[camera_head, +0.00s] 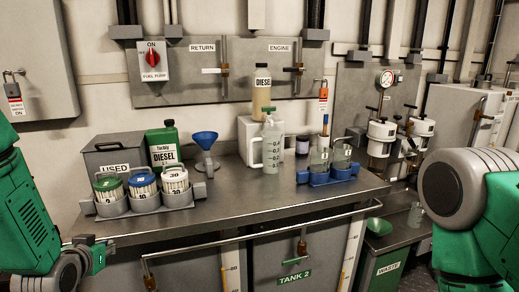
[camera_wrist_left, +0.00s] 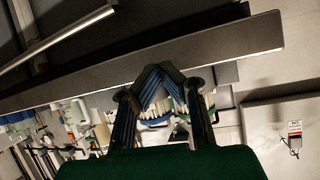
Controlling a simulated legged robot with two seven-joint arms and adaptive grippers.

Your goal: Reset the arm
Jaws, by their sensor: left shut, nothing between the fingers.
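My left arm (camera_head: 30,215) comes in from the left edge in the head view, low beside the bench's left front corner. Its gripper (camera_wrist_left: 158,72) shows clearly in the left wrist view, where the two fingers meet at the tips with nothing between them. In the head view the fingers are hard to make out. My right arm (camera_head: 490,215) fills the right edge of the head view with a green and black joint. Its gripper is outside the frame.
A waste bin (camera_head: 385,250) stands right. The bench's front middle is clear.

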